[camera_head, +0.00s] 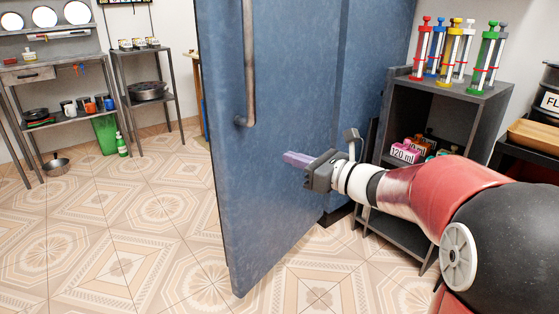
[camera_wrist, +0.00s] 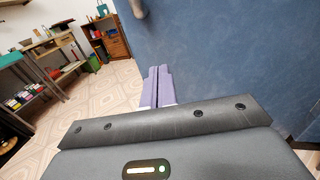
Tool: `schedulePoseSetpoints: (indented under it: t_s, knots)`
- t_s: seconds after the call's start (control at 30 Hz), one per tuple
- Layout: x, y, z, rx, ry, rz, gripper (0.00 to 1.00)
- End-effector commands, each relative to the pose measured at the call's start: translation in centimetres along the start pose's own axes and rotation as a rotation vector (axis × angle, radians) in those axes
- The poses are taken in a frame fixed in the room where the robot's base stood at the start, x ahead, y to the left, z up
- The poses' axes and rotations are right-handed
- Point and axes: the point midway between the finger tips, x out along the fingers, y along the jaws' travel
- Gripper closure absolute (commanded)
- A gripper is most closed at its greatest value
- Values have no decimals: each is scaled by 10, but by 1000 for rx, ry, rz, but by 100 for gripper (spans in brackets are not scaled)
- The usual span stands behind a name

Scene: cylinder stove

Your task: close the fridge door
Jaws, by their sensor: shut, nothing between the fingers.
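The blue fridge door (camera_head: 270,150) stands swung open in the head view, with its long vertical handle (camera_head: 249,60) on the outer face. The fridge body (camera_head: 375,70) shows behind it to the right. My gripper (camera_head: 290,158) is shut and empty, with its purple fingers pointing left in front of the door's face, below and right of the handle. In the wrist view the shut fingers (camera_wrist: 158,75) lie close to the blue door (camera_wrist: 230,60); I cannot tell whether they touch it. The lower end of the handle (camera_wrist: 138,8) shows at the top there.
A dark shelf (camera_head: 455,100) with several coloured syringes on top and boxes inside stands right of the fridge, behind my arm. Tables (camera_head: 60,75) with pots and cups stand at the far left. The tiled floor (camera_head: 130,220) left of the door is clear.

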Motion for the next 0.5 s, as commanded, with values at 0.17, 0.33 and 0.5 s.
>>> schedulePoseSetpoints:
  t_s: [0.17,0.33,0.5]
  knots:
    - [36,2,-1,-1,1,6,100]
    - [73,2,-1,-2,1,5,100]
    - [103,1,-1,-2,2,3,100]
